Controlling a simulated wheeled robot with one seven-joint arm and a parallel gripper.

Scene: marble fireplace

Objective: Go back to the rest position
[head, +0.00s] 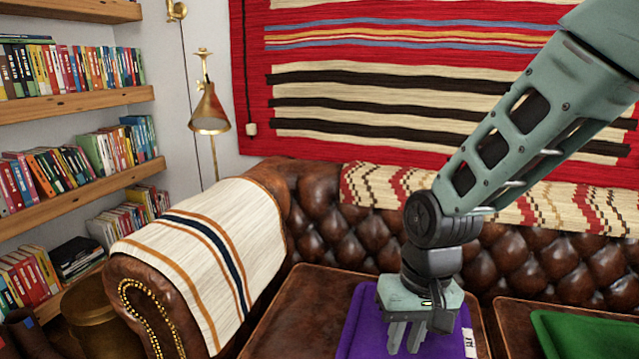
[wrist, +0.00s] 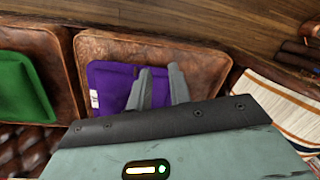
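My gripper (head: 405,347) points down over the leather sofa, in front of a purple cushion-like item (head: 362,325) with a white tag. In the wrist view the two grey fingers (wrist: 158,83) stand apart, with a gap between them and nothing held. The purple item also shows in the wrist view (wrist: 108,82), behind the fingers and partly hidden by them. It lies on a brown leather seat cushion (wrist: 205,62). I cannot tell how far the fingertips are above the purple item.
A green item (head: 580,335) lies on the neighbouring seat cushion at right. The sofa arm (head: 140,275) carries a striped throw (head: 215,245). A brass lamp (head: 209,112) and bookshelves (head: 75,103) stand at left. The tufted backrest (head: 360,235) is behind my arm.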

